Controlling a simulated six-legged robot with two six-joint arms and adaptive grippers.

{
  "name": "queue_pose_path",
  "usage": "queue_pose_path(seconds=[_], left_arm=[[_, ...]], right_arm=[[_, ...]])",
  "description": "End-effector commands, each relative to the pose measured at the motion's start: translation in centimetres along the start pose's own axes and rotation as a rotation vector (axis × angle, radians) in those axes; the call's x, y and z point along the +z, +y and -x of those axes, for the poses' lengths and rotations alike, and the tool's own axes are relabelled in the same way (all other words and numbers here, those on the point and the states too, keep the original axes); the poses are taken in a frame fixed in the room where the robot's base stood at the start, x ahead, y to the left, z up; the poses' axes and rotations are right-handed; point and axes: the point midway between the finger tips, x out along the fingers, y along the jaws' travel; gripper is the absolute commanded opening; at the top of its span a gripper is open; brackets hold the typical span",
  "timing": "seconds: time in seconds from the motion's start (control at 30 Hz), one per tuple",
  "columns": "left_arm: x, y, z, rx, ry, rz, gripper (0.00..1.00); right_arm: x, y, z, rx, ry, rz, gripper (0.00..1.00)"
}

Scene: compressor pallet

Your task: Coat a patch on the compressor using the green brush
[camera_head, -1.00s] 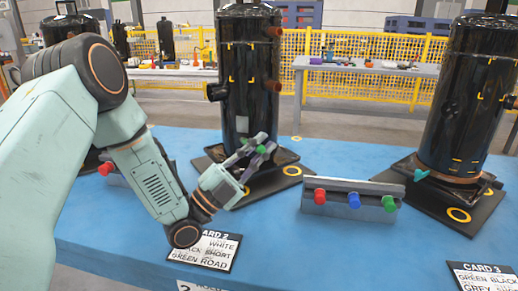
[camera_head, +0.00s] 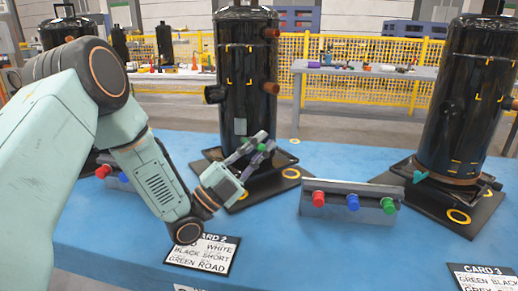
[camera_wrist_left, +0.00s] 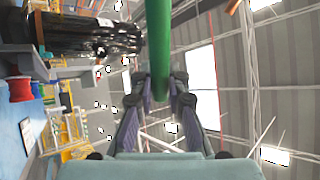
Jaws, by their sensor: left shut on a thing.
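A tall black compressor (camera_head: 247,90) stands upright on a dark base plate at the middle of the blue table. It has brown stubs on its right side and small yellow corner marks on its front. My left gripper (camera_head: 261,145) is in front of its lower part, shut on the green brush. The brush's green handle (camera_wrist_left: 158,45) runs up between the fingers in the left wrist view; its bristles cannot be made out. In that view a black compressor (camera_wrist_left: 90,36) lies to the left of the handle. I cannot tell whether the brush touches the compressor. My right gripper is out of view.
A grey holder (camera_head: 330,211) with red, blue and green round ends stands right of centre. Another black compressor (camera_head: 465,95) stands at right. A printed card (camera_head: 203,254) lies at the front edge. A yellow fence (camera_head: 375,85) and side table (camera_head: 395,72) stand behind.

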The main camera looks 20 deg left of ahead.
Motion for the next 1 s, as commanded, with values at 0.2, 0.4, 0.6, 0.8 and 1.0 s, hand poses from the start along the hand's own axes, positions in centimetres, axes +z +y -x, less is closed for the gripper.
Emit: queue_pose_path(seconds=[0.2,0.4,0.6,0.8,1.0], left_arm=[[-0.3,-0.7,-0.5,-0.001,0.000,-0.001,0.00],[-0.8,-2.0,-1.4,-0.001,0.000,-0.001,0.00],[-1.1,-2.7,-1.8,-0.001,-0.001,-0.001,0.00],[-1.3,-3.3,-2.3,-0.001,0.000,-0.001,0.00],[-1.8,-4.5,-3.2,-0.001,0.000,-0.001,0.00]], right_arm=[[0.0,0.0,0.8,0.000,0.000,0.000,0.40],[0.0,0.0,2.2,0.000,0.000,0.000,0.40],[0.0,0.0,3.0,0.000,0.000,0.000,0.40],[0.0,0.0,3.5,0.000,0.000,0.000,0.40],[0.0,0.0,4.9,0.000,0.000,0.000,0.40]])
